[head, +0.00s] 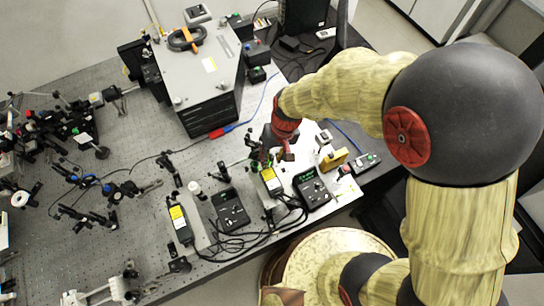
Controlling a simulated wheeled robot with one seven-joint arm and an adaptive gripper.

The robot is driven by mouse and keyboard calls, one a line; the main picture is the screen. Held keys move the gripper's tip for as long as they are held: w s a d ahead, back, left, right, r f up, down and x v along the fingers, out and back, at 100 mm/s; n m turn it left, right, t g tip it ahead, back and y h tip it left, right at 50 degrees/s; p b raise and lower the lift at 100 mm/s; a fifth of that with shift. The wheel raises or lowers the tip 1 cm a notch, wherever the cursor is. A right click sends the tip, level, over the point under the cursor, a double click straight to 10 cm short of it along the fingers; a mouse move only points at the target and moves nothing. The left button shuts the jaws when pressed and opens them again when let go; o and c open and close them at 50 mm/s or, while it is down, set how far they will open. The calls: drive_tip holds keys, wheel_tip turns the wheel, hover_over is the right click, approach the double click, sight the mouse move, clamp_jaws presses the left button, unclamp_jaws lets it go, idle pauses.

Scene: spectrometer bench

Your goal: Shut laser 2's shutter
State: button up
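Two small laser heads with yellow labels stand near the front edge of the bench: one (180,224) to the left and one (271,182) to the right. I cannot read which is laser 2, and no shutter can be made out clearly at this size. A dark control box (231,210) sits beside the left laser, and another (313,190) sits right of the right laser. My gripper (277,158) is low over the bench, just behind the right laser head. My wrist partly hides it, so its fingers and any contact are unclear.
A large grey box (205,75) stands at the back. Optical mounts (118,190) crowd the left side of the perforated bench (130,147). A yellow block (335,160) and a small switch box (367,162) are to the right. Black cables (240,243) loop along the front edge.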

drive_tip(key=shift+c, duration=1.2)
drive_tip(key=c, duration=0.4)
clamp_jaws()
drive_tip(key=shift+s+r+p, duration=0.1)
drive_tip(key=shift+p, duration=0.2)
drive_tip(key=shift+s+a+r+h+p, duration=0.2)
drive_tip(key=shift+h+p, duration=0.3)
drive_tip(key=shift+p, duration=0.35)
drive_tip(key=shift+a+f+t+h+p, duration=0.25)
drive_tip(key=shift+t+h+p, duration=0.15)
drive_tip(key=shift+t+p, duration=0.1)
drive_tip(key=o, duration=0.7)
unclamp_jaws()
